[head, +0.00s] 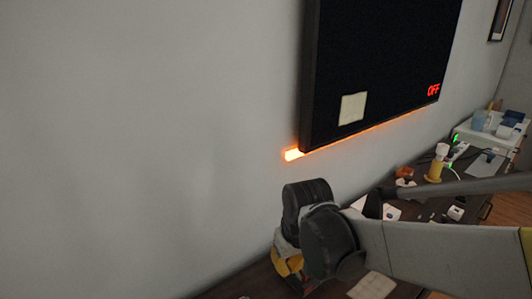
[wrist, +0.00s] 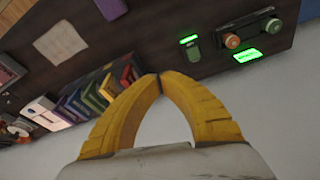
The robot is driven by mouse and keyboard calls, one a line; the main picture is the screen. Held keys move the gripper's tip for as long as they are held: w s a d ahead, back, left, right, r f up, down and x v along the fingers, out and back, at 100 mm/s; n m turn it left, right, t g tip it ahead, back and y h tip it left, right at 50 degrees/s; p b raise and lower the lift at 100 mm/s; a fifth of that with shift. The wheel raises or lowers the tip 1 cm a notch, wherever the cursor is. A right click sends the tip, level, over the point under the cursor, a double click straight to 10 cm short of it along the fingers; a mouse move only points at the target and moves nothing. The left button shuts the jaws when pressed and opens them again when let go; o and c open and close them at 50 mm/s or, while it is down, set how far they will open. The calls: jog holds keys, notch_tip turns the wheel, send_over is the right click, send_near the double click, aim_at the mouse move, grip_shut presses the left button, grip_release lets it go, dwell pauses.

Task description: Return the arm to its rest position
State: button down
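My arm reaches in from the right edge of the head view, over a dark tabletop against the wall. My gripper (head: 288,264) shows there as a yellow part below the dark wrist joint, pointing down, with its fingertips hidden. In the wrist view, the two yellow fingers of my gripper (wrist: 160,76) curve together and their tips meet. Nothing shows between them.
A dark screen (head: 375,65) reading OFF hangs on the wall above my arm. The tabletop (wrist: 145,35) carries a row of colourful books (wrist: 95,98), a pale sheet (wrist: 60,42) and a knobbed device (wrist: 250,32) with green displays. A yellow-based item (head: 437,165) stands farther back.

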jog(key=s+d+r+m+t, duration=0.2)
jog(key=s+d+r, duration=0.1)
jog(key=s+d, duration=0.2)
jog(key=s+d+r+m+t, duration=0.2)
jog(key=s+d+r, duration=0.1)
jog(key=s+d, duration=0.3)
jog(key=d, duration=0.2)
jog(key=shift+s+d+r+m+t+h, duration=0.25)
jog(key=shift+d+r+m+t+h, duration=0.05)
jog(key=shift+t+h, duration=0.1)
